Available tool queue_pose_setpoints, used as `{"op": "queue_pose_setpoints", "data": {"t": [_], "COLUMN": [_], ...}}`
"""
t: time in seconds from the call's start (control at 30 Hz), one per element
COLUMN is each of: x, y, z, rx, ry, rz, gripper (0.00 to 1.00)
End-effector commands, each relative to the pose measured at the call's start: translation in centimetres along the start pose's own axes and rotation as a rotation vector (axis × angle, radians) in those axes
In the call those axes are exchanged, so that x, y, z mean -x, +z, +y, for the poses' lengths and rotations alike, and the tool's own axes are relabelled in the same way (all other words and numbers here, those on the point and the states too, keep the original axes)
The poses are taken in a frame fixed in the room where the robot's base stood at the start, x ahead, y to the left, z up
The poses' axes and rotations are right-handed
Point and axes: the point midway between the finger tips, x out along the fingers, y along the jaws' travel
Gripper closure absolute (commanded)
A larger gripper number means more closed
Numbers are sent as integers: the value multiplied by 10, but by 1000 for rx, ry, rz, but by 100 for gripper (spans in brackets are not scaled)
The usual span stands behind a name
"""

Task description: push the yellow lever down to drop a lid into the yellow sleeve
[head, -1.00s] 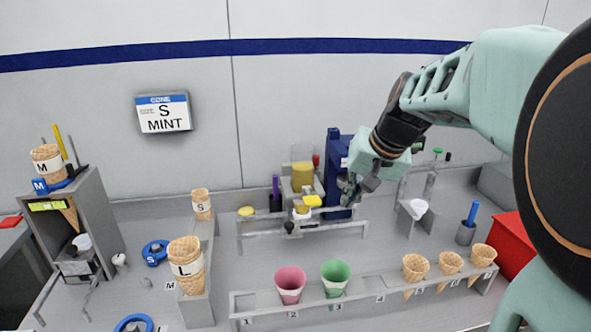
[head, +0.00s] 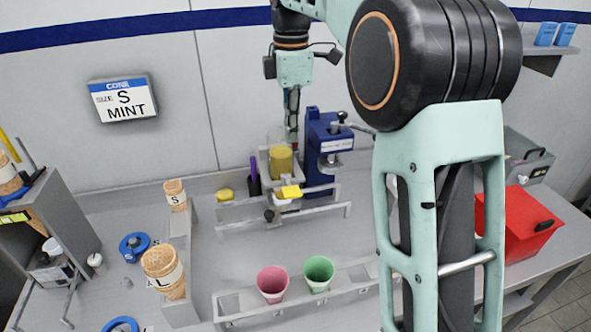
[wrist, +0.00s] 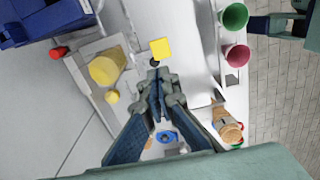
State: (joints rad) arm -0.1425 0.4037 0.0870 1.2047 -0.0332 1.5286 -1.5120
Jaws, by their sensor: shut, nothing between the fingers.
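The yellow lever's square paddle (head: 291,192) sticks out at the front of a grey dispenser on the bench; it also shows in the wrist view (wrist: 161,49). A yellow cylinder (head: 281,161) stands upright on the dispenser, also in the wrist view (wrist: 106,68); I cannot tell whether it is the yellow sleeve. A white round part (head: 285,203) sits below the paddle. My gripper (head: 293,152) points down, shut and empty, above and behind the paddle in the head view. In the wrist view its fingertips (wrist: 157,78) appear just short of the paddle, apart from it. No lid is clearly seen.
A blue press (head: 322,150) stands close right of the dispenser. Grey rails (head: 325,212) run in front. A pink cup (head: 272,283) and a green cup (head: 319,272) sit in the front rack. A yellow knob (head: 226,195) and purple stick (head: 254,168) are left.

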Motion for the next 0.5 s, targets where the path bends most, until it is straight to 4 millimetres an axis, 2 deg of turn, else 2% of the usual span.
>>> {"op": "queue_pose_setpoints", "data": {"t": [0.5], "x": [-2], "y": [-2], "z": [0], "rx": [36], "ry": [-7], "rz": [-1], "gripper": [100]}}
